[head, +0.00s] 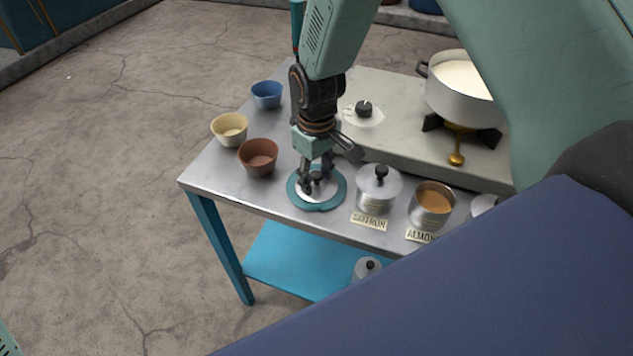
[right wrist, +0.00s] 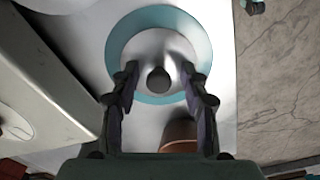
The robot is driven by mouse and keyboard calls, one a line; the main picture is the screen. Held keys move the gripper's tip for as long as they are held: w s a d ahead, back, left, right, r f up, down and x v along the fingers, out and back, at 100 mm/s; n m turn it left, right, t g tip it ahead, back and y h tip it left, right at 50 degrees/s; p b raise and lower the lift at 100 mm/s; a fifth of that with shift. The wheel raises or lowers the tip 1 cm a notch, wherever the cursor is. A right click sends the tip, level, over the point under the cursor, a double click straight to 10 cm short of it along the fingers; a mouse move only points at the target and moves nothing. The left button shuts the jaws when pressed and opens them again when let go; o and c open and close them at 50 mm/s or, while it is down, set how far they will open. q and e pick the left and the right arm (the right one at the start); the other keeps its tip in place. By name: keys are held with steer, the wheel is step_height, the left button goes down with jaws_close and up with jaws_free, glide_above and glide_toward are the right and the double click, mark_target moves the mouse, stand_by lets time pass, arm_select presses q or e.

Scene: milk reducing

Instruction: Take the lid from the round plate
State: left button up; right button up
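A silver lid with a dark knob (right wrist: 159,80) lies on the round teal plate (head: 313,207) at the front of the metal table. In the right wrist view the plate's teal rim (right wrist: 118,38) shows around the lid. My right gripper (head: 318,184) points down over the lid. In the right wrist view its two fingers (right wrist: 160,84) are apart, one on each side of the knob, with visible gaps. I cannot tell their exact height over the lid. My left gripper is not in view.
Blue (head: 266,94), yellow (head: 229,129) and brown (head: 258,157) bowls stand left of the plate. A lidded saffron canister (head: 376,197) and an open almond canister (head: 432,211) stand close on the right. Behind are the stove (head: 393,137) and a milk pot (head: 457,101).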

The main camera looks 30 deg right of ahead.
steer(key=shift+s+f, duration=0.2)
steer(key=shift+f, duration=0.05)
jaws_close()
